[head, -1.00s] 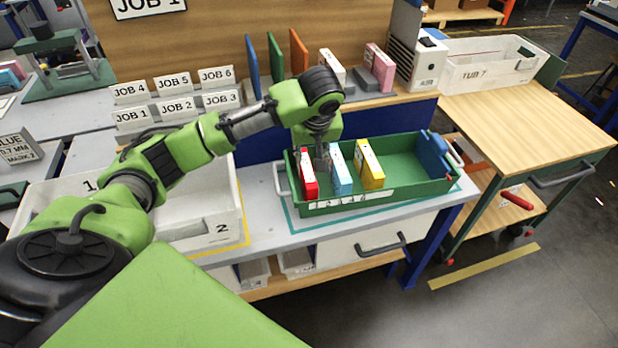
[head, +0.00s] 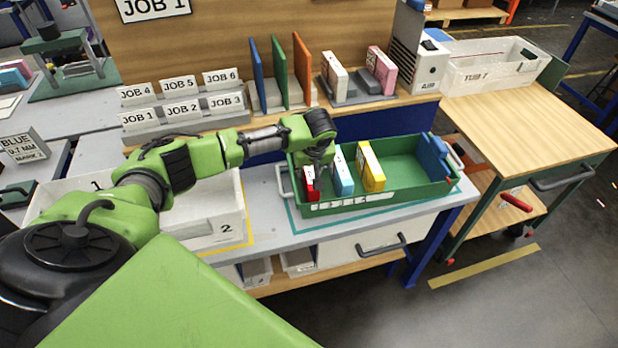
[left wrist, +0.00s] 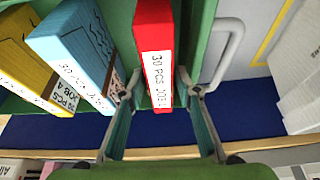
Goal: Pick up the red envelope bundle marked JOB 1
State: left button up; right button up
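The red envelope bundle (head: 312,189) stands at the left end of the green tray (head: 404,193), partly hidden by my left gripper in the head view. In the left wrist view the red bundle (left wrist: 156,50) shows a white label reading "30 PCS JOB 1". My left gripper (head: 317,168) is low over it. In the left wrist view the fingers of my left gripper (left wrist: 158,88) stand apart, one on each side of the bundle. They look open, with narrow gaps. My right gripper is not in view.
A blue bundle (head: 343,172) and a yellow bundle (head: 370,167) marked JOB 4 stand to the right in the same tray. The blue one is close to the left finger. The tray's white handle (left wrist: 229,50) lies on the other side. Dividers (head: 280,72) stand behind.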

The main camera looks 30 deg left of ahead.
pick_arm(q)
jog(key=shift+w+a+f, duration=0.15)
jog(key=shift+f, duration=0.5)
grip_shut()
jog(key=shift+r, duration=0.2)
